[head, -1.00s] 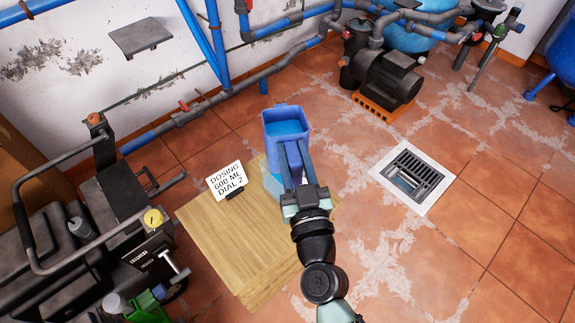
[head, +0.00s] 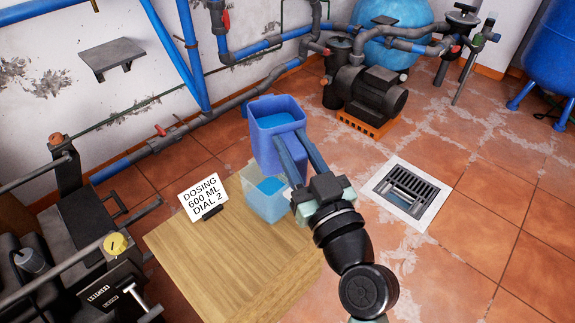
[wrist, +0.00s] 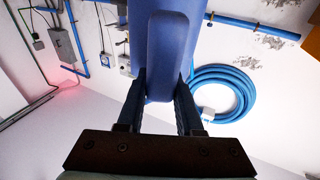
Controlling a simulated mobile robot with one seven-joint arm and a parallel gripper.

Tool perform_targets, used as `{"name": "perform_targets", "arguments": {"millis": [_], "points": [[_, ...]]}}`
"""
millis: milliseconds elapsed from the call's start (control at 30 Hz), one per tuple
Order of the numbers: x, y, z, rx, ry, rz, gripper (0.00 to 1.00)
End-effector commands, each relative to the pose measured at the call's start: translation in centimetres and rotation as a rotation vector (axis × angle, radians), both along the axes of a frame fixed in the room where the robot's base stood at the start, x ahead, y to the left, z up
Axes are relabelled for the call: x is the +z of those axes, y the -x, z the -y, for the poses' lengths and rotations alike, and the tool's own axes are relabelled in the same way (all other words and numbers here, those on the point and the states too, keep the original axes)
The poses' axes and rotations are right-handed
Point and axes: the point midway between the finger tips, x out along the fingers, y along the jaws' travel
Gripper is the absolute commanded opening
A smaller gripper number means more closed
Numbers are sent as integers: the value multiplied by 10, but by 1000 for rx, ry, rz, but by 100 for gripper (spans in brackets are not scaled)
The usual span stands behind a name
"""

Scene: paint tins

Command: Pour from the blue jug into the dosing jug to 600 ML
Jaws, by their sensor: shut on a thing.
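The blue jug (head: 268,148) is in the head view, held up above the wooden table's far corner, tilted a little, with blue liquid showing inside it. My gripper (head: 294,150) is shut on its handle; in the wrist view my gripper (wrist: 162,90) has a finger on each side of the jug's handle (wrist: 163,55). The dosing jug (head: 262,204) is a clear container on the table, below and partly behind the blue jug. Blue shows inside it, but its level and marks cannot be read. No stream is visible between the jugs.
The wooden table (head: 215,265) bears a sign (head: 203,196) reading "DOSING 600 ML DIAL 2". A machine with a yellow dial (head: 115,244) stands at left. A floor drain (head: 405,192) lies right; a pump (head: 370,92) and pipes stand behind.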

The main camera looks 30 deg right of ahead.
Motion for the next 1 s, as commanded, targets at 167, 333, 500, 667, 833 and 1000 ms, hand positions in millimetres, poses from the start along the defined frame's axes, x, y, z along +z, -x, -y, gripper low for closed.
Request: {"name": "perform_targets", "arguments": {"millis": [167,333,500,667,833,1000], "points": [[1,4,1,17,2,14,0],[4,5,1,21,1,14,0],[4,5,1,21,1,14,0],[3,5,1,21,2,15,0],[0,6,1,22,1,-14,0],[-14,6,2,20,-3,-83,0]]}}
